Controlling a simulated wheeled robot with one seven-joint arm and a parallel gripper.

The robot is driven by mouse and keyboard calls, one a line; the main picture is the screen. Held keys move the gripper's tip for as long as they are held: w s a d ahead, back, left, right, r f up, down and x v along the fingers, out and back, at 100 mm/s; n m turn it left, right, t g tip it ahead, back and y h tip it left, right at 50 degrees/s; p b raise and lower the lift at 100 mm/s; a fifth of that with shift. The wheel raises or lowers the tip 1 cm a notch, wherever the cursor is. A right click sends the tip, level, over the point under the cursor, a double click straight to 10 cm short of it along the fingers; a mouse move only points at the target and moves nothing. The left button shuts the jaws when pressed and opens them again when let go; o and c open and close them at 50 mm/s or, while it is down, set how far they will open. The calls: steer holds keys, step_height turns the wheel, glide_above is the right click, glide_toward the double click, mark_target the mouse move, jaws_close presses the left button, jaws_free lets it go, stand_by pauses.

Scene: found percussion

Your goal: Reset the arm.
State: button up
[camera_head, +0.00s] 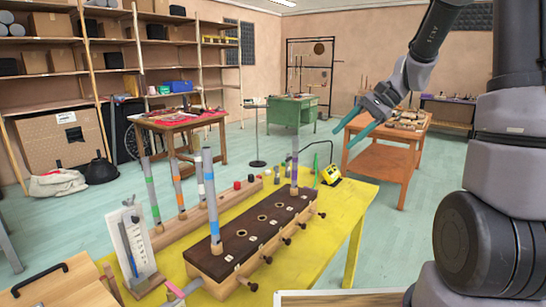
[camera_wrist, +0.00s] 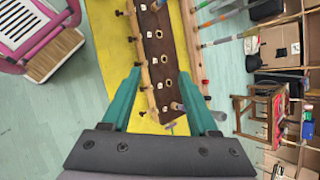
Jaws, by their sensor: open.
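On the table stands a wooden block with a dark top (camera_head: 262,225) and a row of holes. The block also shows in the wrist view (camera_wrist: 158,48), beyond the fingers.
A second wooden rack (camera_head: 235,196) behind the block holds several banded tubes. A white card stand (camera_head: 133,245) is at the table's left, a small yellow device (camera_head: 330,175) at its far right. A wooden table (camera_head: 385,157) stands behind my gripper. Shelves (camera_head: 55,100) line the left wall.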

steer(key=s+d+r+n+t+h, duration=0.2)
steer(key=s+r, duration=0.3)
steer(key=s, duration=0.4)
steer(key=s+d+r+n+t+h, duration=0.2)
steer(key=s+r, duration=0.4)
steer(key=s, duration=0.3)
steer(key=n+t+h, duration=0.1)
steer(key=t+h, duration=0.1)
steer(key=shift+d+r+t+h, duration=0.2)
steer(key=shift+r+t+h, duration=0.1)
steer(key=shift+t, duration=0.1)
